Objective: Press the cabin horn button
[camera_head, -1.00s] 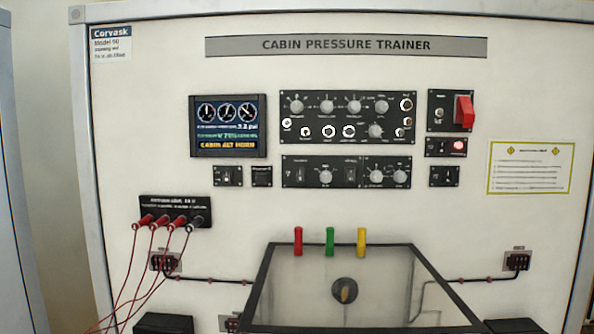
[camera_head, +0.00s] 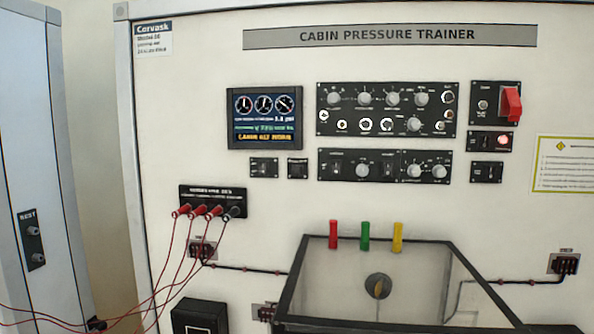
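The cabin pressure trainer panel (camera_head: 190,90) faces me. Its display (camera_head: 264,118) is lit and shows dials and an amber line that seems to read CABIN ALT HORN. Below the display are a small switch plate (camera_head: 264,167) and a small dark square plate (camera_head: 297,168) that looks like a push button. The labels are too small to read, so I cannot tell for sure which control is the cabin horn button. My gripper is not in view.
A clear dark-framed box (camera_head: 440,262) with a knob (camera_head: 378,286) juts out below the controls. Red leads run from a socket block (camera_head: 213,201) across the lower left. A red guarded switch (camera_head: 511,104) is at the upper right. Another cabinet (camera_head: 35,120) stands at the left.

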